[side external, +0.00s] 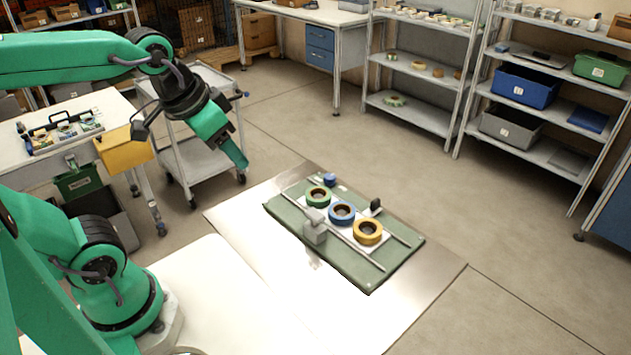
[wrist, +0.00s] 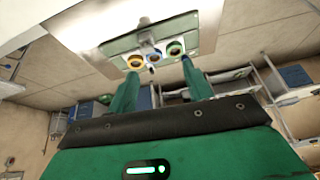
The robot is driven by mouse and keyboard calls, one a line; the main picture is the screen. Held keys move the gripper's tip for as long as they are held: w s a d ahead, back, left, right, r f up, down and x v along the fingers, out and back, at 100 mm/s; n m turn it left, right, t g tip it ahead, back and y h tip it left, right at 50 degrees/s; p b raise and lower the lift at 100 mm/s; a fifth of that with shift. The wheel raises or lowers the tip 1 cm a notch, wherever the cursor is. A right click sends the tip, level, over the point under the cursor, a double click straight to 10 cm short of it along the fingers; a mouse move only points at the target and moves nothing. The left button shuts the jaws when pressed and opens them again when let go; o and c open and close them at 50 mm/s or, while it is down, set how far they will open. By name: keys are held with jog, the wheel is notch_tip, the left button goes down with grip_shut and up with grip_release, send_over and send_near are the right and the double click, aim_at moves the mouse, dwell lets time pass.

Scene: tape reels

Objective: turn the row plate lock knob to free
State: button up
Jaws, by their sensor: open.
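A pale row plate (side external: 333,225) lies on a green base (side external: 365,275) and carries a green reel (side external: 318,197), a blue reel (side external: 342,213) and a yellow reel (side external: 368,232). A small blue piece (side external: 329,180) stands beyond the green reel, and a small black piece (side external: 375,206) stands at the plate's far side. I cannot tell which is the lock knob or how it is turned. My gripper (side external: 241,160) is open and empty, up and left of the base and apart from it. In the wrist view, its two fingers (wrist: 160,72) are spread below the reels.
A grey block (side external: 314,228) stands at the near side of the plate, and thin rails run along the base. The metal sheet (side external: 425,285) around the base is clear. A trolley (side external: 205,160) and a white table with a yellow bin (side external: 125,145) stand left.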

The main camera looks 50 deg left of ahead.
jog(key=w+a+m+g, duration=0.1)
jog(key=w+m+g, duration=0.1)
jog(key=w, duration=0.8)
jog(key=m+g, duration=0.3)
jog(key=m, duration=0.3)
send_over(330, 176)
jog(key=f, duration=1.5)
jog(key=shift+s+d+f, duration=0.1)
jog(key=shift+s+f, duration=0.1)
jog(key=shift+w+f, duration=0.2)
jog(key=shift+f, duration=0.25)
jog(key=shift+f, duration=0.1)
jog(key=shift+f, duration=3.8)
jog(key=shift+c, duration=0.2)
jog(key=c, duration=0.9)
